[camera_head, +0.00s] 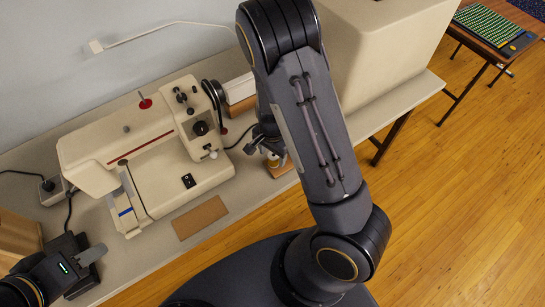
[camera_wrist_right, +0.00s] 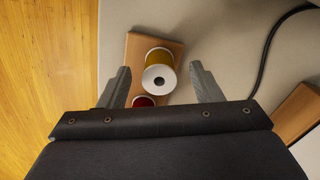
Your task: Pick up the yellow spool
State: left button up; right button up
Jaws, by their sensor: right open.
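The yellow spool (camera_wrist_right: 159,57) stands on a small wooden board (camera_wrist_right: 132,52) in the right wrist view, its white holed end facing the camera. My right gripper (camera_wrist_right: 160,68) is open, with one finger on each side of the spool and visible gaps between; whether the spool is at fingertip depth is unclear. In the head view my right gripper (camera_head: 262,137) is over the board (camera_head: 281,167), largely hiding the spool. My left gripper (camera_head: 92,255) is at the lower left, away from the spool; its jaw opening is unclear.
A red spool (camera_wrist_right: 143,101) is close beside the yellow one, partly hidden by my gripper body. A cream sewing machine (camera_head: 150,150) stands left of the board. A black cable (camera_wrist_right: 268,50) and another wooden block (camera_wrist_right: 298,112) lie right of it. The table edge is close.

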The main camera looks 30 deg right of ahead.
jog(key=shift+f, duration=1.4)
jog(key=c, duration=1.1)
jog(key=shift+o, duration=0.2)
jog(key=shift+r, duration=0.1)
